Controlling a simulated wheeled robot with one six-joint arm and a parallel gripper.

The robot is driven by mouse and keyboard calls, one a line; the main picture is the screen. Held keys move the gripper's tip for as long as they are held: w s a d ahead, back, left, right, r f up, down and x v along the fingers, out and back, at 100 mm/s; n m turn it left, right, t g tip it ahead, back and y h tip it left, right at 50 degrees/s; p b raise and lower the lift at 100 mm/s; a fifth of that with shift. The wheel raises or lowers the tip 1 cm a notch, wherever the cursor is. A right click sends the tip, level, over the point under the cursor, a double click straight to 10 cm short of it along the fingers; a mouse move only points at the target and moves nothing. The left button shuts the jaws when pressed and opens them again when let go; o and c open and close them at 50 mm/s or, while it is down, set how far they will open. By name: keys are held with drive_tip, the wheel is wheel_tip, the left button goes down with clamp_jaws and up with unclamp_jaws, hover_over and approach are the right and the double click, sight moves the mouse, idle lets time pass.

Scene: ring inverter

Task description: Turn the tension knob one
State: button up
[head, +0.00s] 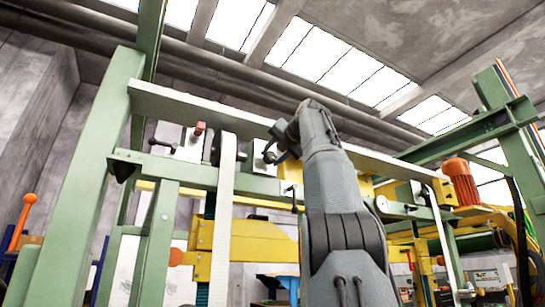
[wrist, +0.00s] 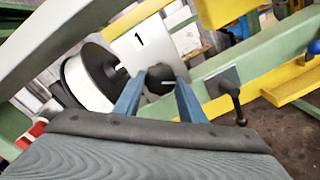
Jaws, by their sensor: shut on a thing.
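The tension knob (wrist: 160,79) is a round black knob with a light mark on its left side. It sits in front of a pale plate (wrist: 137,42) marked "1" in the wrist view. The two blue fingers of my gripper (wrist: 161,86) stand on either side of the knob and are shut on it. In the head view my gripper (head: 283,146) reaches the green and grey frame near the middle. The knob is too small and covered there to make out clearly.
A black and white roller (wrist: 92,75) is left of the plate in the wrist view. A black lever handle (wrist: 233,100) sticks out from the green beam (wrist: 250,67) to the right. A yellow bar (wrist: 285,92) runs beyond it. The white strap (head: 226,180) hangs left of my arm.

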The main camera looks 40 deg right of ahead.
drive_tip(key=shift+f, duration=0.1)
idle(0.3)
drive_tip(key=o, duration=1.1)
drive_tip(key=shift+c, duration=0.2)
drive_tip(key=b+v, duration=0.3)
drive_tip(key=v, duration=0.4)
drive_tip(key=shift+s, duration=0.4)
drive_tip(key=shift+a, duration=0.1)
